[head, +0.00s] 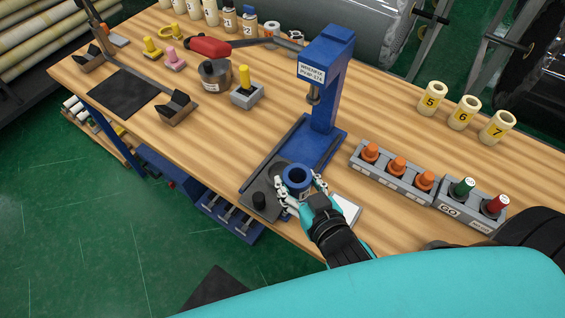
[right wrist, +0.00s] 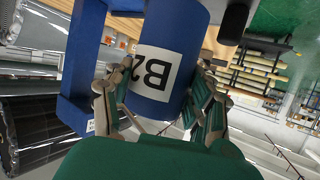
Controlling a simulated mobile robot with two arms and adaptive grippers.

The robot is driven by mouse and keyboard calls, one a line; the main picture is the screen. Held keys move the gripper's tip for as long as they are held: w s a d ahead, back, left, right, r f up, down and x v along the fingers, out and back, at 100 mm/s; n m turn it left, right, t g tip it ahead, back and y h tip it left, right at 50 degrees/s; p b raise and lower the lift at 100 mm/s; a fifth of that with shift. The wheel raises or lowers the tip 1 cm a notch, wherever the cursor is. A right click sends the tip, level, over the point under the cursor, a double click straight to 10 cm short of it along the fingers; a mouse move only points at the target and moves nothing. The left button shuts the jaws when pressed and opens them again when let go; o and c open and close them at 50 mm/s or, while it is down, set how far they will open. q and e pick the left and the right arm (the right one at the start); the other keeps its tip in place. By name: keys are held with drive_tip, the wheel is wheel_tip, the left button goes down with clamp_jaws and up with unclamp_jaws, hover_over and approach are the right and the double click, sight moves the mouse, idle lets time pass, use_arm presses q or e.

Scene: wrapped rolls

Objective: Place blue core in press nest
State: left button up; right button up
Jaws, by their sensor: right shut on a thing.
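The blue core (head: 297,178), a hollow cylinder, is held upright in my right gripper (head: 300,188), whose fingers close around it. In the right wrist view the core (right wrist: 176,45) carries a white label reading B2, and the gripper fingers (right wrist: 160,105) press on its sides. The blue press (head: 327,85) stands just behind, with its ram above a blue base. The core is in front of the press column, over or near the grey plate (head: 260,200) at the front of the base. My left gripper is not in view.
A grey rack with orange plugs (head: 397,165) and a GO gauge block (head: 468,203) lie right of the press. Cream cores numbered 5, 6 and 7 (head: 464,112) stand behind. A grey block with a yellow knob (head: 246,93) and a dark V-block (head: 177,108) stand to the left.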

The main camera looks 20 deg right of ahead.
drive_tip(key=p+x, duration=0.2)
drive_tip(key=x, duration=0.7)
drive_tip(key=shift+w+r+p, duration=0.1)
drive_tip(key=shift+w+p, duration=0.1)
drive_tip(key=shift+p, duration=0.1)
drive_tip(key=shift+f, duration=0.4)
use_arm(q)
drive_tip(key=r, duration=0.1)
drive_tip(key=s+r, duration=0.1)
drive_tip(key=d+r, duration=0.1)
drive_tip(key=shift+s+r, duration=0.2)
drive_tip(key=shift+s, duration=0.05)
use_arm(e)
drive_tip(key=shift+f, duration=0.1)
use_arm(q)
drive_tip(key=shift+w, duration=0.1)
use_arm(e)
drive_tip(key=shift+f, duration=0.1)
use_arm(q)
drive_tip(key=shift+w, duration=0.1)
use_arm(e)
drive_tip(key=o, duration=1.3)
